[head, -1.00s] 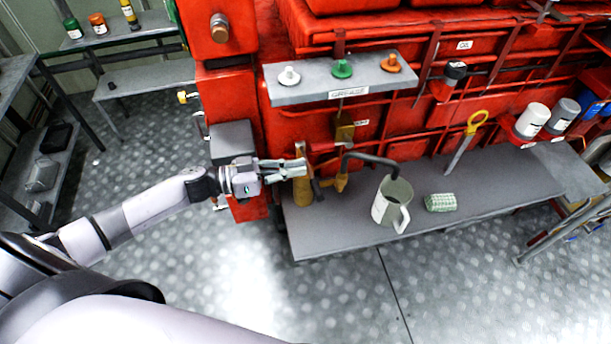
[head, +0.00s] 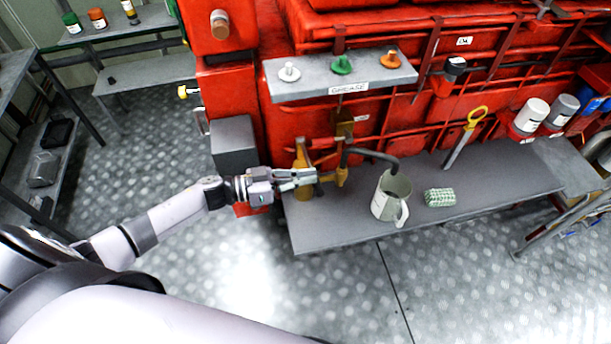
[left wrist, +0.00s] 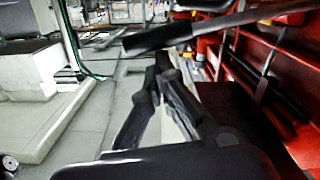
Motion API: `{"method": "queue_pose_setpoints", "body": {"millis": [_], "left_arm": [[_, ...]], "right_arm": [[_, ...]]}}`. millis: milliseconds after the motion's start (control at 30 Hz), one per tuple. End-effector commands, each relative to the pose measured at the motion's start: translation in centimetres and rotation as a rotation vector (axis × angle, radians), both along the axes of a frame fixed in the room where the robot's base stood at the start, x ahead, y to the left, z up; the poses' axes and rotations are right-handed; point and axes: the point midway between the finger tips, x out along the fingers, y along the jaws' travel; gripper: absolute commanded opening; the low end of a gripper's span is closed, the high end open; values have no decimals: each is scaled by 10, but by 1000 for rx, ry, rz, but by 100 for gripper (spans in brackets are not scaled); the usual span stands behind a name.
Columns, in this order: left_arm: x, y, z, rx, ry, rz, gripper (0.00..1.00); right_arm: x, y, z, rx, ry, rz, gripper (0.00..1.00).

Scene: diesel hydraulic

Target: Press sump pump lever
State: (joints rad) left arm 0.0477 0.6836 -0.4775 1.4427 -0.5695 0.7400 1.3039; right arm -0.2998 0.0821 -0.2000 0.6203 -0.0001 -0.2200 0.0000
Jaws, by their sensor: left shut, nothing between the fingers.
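The sump pump (head: 341,177) is a small brass-yellow body at the engine's foot, with a dark curved spout (head: 372,156) reaching over a grey-green jug (head: 391,196). My left gripper (head: 314,177) is shut and empty, its fingertips just left of the pump and in front of a yellow upright part (head: 302,158). The pump lever is hard to make out behind the fingers. In the left wrist view, a bar with a dark grip (left wrist: 158,39), possibly the lever, crosses above my fingers (left wrist: 166,72). I cannot tell whether they touch. My right gripper is out of view.
The grey bench (head: 470,188) holds the jug and a green checked cloth (head: 440,198). A grease shelf (head: 350,78) juts out above the pump. A dark grey box (head: 234,141) stands left of the gripper. Open floor (head: 250,280) lies in front.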

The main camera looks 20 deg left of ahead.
Motion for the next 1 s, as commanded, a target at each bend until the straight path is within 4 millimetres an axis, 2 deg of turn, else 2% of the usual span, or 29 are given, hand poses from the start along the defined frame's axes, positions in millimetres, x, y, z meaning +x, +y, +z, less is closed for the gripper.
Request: {"method": "queue_pose_setpoints", "body": {"millis": [267, 700, 867, 1000], "left_arm": [[-6, -4, -24, 51, -73, 0, 0], [-14, -9, -96, 237, -349, 0, 0], [-12, -9, -114, 292, -431, 0, 0], [-11, -7, -125, 290, -426, -1, 0]], "right_arm": [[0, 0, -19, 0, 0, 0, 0], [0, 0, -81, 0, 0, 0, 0], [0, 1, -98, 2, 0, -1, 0], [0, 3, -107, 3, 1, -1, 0]]}}
